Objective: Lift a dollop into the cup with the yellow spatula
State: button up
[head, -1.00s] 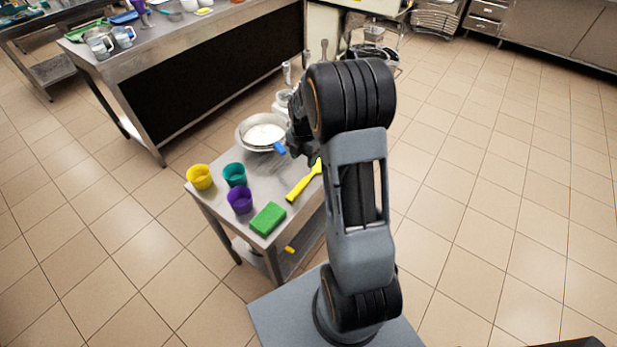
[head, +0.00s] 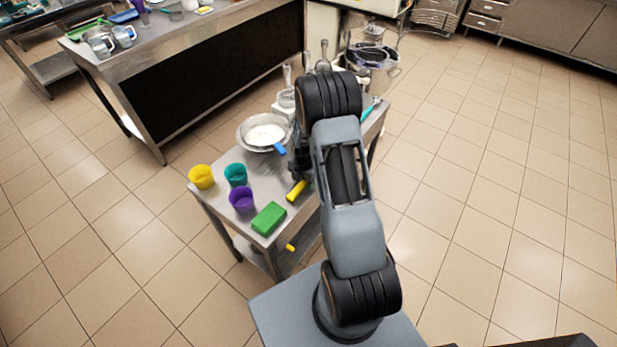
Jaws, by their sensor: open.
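The yellow spatula (head: 296,191) lies on the small steel table, its handle showing and the rest hidden behind my arm. My gripper (head: 296,172) is open and just above the spatula; its fingertips are mostly hidden by my arm. A metal bowl (head: 243,143) with white content stands behind to the left, with a blue-handled tool (head: 279,149) at its rim. Three cups stand on the left part of the table: yellow (head: 201,177), teal (head: 236,175) and purple (head: 242,200).
A green sponge-like block (head: 268,219) lies at the table's near edge. Clear containers with metal scoops (head: 287,97) and a teal-handled tool (head: 371,108) are at the far end. A large steel counter (head: 175,45) stands behind. Open tiled floor lies right.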

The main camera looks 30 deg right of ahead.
jog(key=shift+f, duration=0.2)
jog(key=shift+c, duration=0.3)
jog(key=c, duration=1)
jog(key=shift+o, duration=0.2)
jog(key=shift+r+b, duration=0.35)
jog(key=shift+r, duration=0.2)
jog(key=s+d+r+b, duration=0.3)
jog(key=s+d+r, duration=0.4)
jog(key=d+r, duration=0.4)
jog(key=shift+s+d+r+b, duration=0.3)
jog(key=shift+s+d+r, duration=0.05)
jog(key=shift+s+r, duration=0.1)
